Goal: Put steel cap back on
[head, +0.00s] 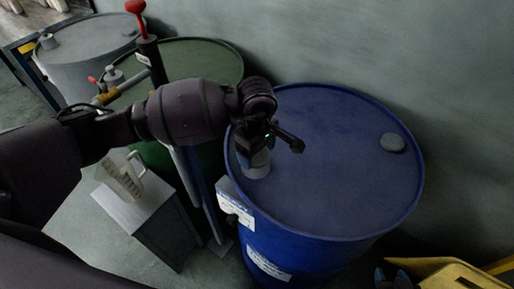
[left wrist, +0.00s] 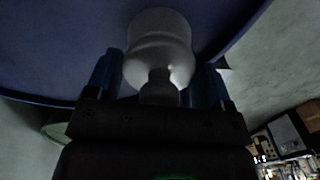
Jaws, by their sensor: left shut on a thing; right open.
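The steel cap (left wrist: 160,62) is a pale grey round piece with a narrower knob, seen between the blue fingers in the left wrist view. My left gripper (head: 252,150) is shut on it at the near-left part of the blue drum's top (head: 325,170).
Another round grey cap (head: 392,142) sits on the drum's far right. A green drum (head: 205,62) with a red-handled pump (head: 150,50) stands behind my left arm. A white jug (head: 125,178) rests on a grey box (head: 150,222). A yellow container (head: 455,275) is at bottom right.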

